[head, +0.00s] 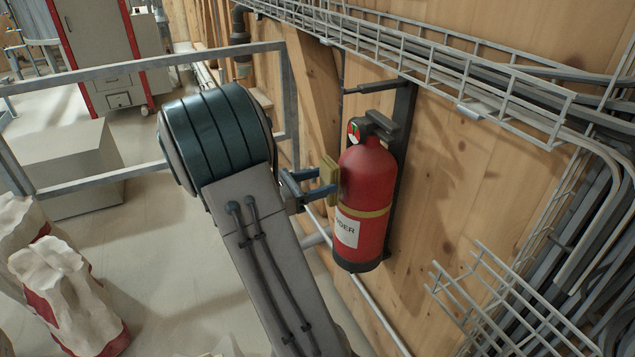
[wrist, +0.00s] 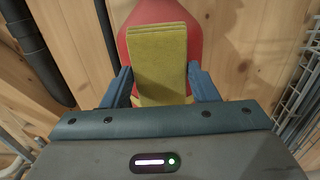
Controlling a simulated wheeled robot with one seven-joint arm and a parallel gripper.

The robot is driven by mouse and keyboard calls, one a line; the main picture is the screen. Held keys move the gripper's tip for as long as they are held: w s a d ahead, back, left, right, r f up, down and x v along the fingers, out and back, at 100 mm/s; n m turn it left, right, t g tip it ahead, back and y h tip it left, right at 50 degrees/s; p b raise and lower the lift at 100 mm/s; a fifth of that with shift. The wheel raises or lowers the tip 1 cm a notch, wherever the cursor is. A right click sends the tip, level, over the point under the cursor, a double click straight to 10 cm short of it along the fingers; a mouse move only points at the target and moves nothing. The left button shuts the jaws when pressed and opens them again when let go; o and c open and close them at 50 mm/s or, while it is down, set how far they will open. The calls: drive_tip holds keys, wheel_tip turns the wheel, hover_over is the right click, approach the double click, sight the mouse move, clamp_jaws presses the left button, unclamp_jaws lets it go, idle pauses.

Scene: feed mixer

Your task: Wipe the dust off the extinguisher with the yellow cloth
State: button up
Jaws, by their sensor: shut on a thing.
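The red extinguisher (head: 366,190) hangs upright on a dark bracket on the wooden wall, with a white label, a yellow band and a gauge at its top. My gripper (head: 324,182) is shut on the folded yellow cloth (head: 330,180) at the extinguisher's upper left side. In the wrist view the cloth (wrist: 158,60) sits between the two blue fingers, with the red extinguisher (wrist: 200,18) behind it. The cloth is at or very near the red surface; I cannot tell if it touches. I cannot make out dust on the visible side.
A wire cable tray (head: 440,65) runs along the wall above, and another wire basket (head: 510,300) is at lower right. Cables (head: 590,220) line the right side. A metal railing (head: 150,62) stands at left. White and red sacks (head: 65,290) lie at lower left.

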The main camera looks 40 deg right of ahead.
drive_tip(key=shift+x, duration=0.8)
drive_tip(key=shift+f, duration=0.1)
drive_tip(key=shift+f+b, duration=1.45)
drive_tip(key=shift+f, duration=1.95)
wheel_tip(320, 180, up, 7)
drive_tip(key=p, duration=0.7)
drive_tip(key=shift+r, duration=0.15)
drive_tip(key=shift+f+b, duration=1.8)
drive_tip(key=shift+f, duration=1.9)
